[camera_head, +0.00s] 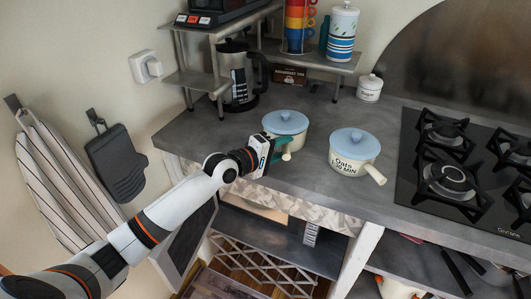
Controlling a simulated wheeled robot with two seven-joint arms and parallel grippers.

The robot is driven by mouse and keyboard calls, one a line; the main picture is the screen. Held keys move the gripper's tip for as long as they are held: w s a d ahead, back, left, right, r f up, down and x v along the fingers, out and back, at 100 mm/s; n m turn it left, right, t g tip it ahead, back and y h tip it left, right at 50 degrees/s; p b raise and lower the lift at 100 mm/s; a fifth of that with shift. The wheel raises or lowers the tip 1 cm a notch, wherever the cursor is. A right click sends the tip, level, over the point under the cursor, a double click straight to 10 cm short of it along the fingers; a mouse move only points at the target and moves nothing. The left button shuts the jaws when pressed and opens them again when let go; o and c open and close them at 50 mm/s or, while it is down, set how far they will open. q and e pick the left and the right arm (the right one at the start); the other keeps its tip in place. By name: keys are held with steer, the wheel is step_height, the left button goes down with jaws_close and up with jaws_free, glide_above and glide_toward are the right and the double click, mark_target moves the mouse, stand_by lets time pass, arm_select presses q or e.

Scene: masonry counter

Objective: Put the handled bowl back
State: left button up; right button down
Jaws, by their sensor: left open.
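Two cream handled bowls with light blue lids stand upright on the grey counter (235,175). The left handled bowl (297,139) is near the counter's front left part. The right handled bowl (352,166) has lettering that reads "Oats" and a handle pointing to the lower right. My left gripper (279,151) is open at the front left side of the left bowl, close to its short handle (287,155). The gripper hides part of that bowl's side. I cannot tell whether the fingers touch the handle. My right gripper is out of view.
A black gas stove (465,170) lies to the right. A metal shelf (290,55) with stacked cups (297,25) stands behind, with a dark press pot (240,75) under it. A small white lidded jar (369,88) is at the back. The counter left of the bowls is clear.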

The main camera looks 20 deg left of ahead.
arm_select(q)
steer(key=v, duration=1)
steer(key=shift+s+a+r, duration=0.15)
steer(key=shift+s+a, duration=0.05)
steer(key=shift+s, duration=0.1)
